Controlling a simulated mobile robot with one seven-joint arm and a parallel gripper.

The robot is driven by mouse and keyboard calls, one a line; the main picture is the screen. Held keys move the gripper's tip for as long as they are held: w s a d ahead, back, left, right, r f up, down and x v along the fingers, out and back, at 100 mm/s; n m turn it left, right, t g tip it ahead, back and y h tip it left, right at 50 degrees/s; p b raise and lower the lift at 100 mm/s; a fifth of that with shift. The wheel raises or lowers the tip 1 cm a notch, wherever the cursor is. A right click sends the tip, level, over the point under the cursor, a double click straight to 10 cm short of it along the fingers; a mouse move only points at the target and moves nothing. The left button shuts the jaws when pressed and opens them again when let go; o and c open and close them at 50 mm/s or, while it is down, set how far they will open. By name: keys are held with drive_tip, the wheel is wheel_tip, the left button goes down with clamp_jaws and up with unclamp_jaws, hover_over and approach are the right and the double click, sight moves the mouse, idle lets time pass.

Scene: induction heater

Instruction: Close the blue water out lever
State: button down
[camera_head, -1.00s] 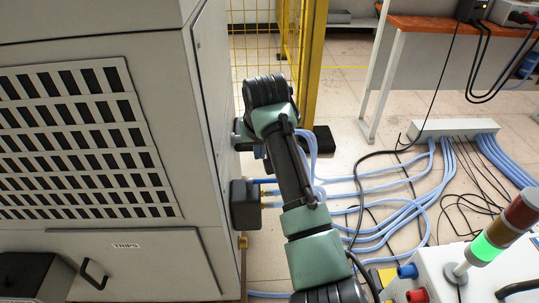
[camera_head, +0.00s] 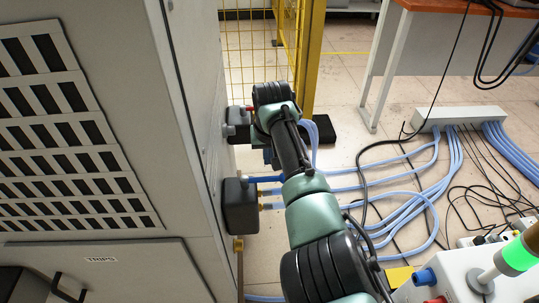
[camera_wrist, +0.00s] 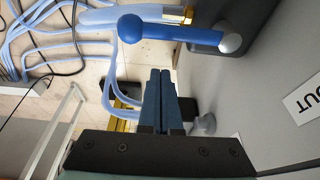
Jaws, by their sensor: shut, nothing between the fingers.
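The blue lever (camera_wrist: 175,31) lies across the top of the wrist view, with a round knob at its left end and a grey pivot (camera_wrist: 231,42) at its right end on a dark block (camera_wrist: 245,15). In the head view the blue lever (camera_head: 265,179) points right from a dark box (camera_head: 240,206) on the cabinet's side. My gripper (camera_wrist: 161,72) is shut and empty, its dark blue fingers together just below the lever in the wrist view, with a gap between them. In the head view my arm mostly hides the gripper.
The grey cabinet (camera_head: 190,80) stands close on the left. A label ending in "OUT" (camera_wrist: 302,98) is on its side. Light blue hoses (camera_head: 395,205) and black cables cover the floor to the right. A yellow mesh fence (camera_head: 312,60) stands behind.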

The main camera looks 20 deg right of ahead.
sight(265, 180)
drive_tip(key=shift+s+a+f, duration=0.1)
drive_tip(key=shift+s+a, duration=0.15)
drive_tip(key=shift+s, duration=0.6)
drive_tip(key=shift+s+a+f, duration=0.1)
drive_tip(key=shift+s+a, duration=0.15)
drive_tip(key=shift+s, duration=0.6)
drive_tip(key=shift+r, duration=0.1)
drive_tip(key=shift+s+m+p, duration=0.2)
drive_tip(key=shift+m+p, duration=0.2)
drive_tip(key=shift+p, duration=0.4)
